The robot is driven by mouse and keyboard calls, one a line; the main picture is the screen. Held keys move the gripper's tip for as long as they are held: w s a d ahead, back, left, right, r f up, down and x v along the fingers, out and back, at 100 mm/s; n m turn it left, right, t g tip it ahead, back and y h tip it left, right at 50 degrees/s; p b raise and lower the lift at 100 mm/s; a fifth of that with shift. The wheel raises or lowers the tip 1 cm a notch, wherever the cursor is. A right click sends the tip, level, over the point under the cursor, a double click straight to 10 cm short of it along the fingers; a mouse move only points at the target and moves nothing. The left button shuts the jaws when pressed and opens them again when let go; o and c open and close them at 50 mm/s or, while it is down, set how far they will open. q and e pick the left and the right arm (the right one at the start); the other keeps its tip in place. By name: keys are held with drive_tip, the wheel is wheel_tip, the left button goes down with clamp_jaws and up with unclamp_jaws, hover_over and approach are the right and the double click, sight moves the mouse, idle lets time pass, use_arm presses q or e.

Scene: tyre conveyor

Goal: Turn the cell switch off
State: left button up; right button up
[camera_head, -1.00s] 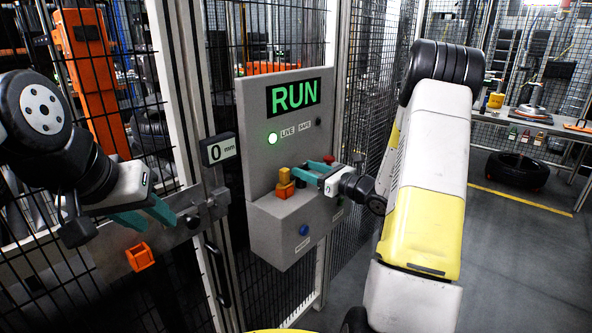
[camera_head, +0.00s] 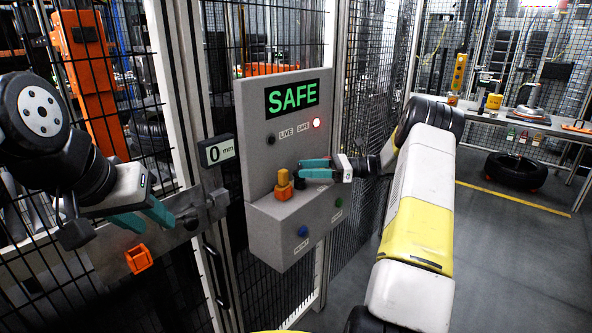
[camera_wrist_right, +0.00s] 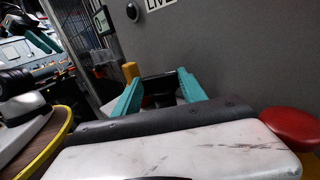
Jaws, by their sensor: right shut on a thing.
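The grey control box (camera_head: 262,225) carries a small dark cell switch (camera_head: 300,184) on its top ledge. My right gripper (camera_head: 303,168) reaches in from the right with its teal fingers at the switch. In the right wrist view the gripper (camera_wrist_right: 160,84) has a dark piece between its fingers, mostly hidden. The display (camera_head: 292,96) above reads SAFE in green. My left gripper (camera_head: 148,217) is open and empty in front of the fence at the left.
An orange-yellow knob (camera_head: 284,182) stands just left of the switch. A red mushroom button (camera_wrist_right: 290,128) is close at the right in the wrist view. Blue (camera_head: 303,231) and green (camera_head: 338,202) buttons are on the box's front. A gauge (camera_head: 216,151) reads 0 mm.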

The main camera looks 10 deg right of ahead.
drive_tip(key=shift+w+n+g, duration=0.2)
drive_tip(key=shift+n+g, duration=0.6)
drive_tip(key=shift+g, duration=0.8)
drive_tip(key=o, duration=1.4)
drive_tip(key=shift+c, duration=0.2)
drive_tip(key=d, duration=0.7)
drive_tip(key=shift+w, duration=0.1)
drive_tip(key=shift+d, duration=0.45)
drive_tip(key=shift+c, duration=0.4)
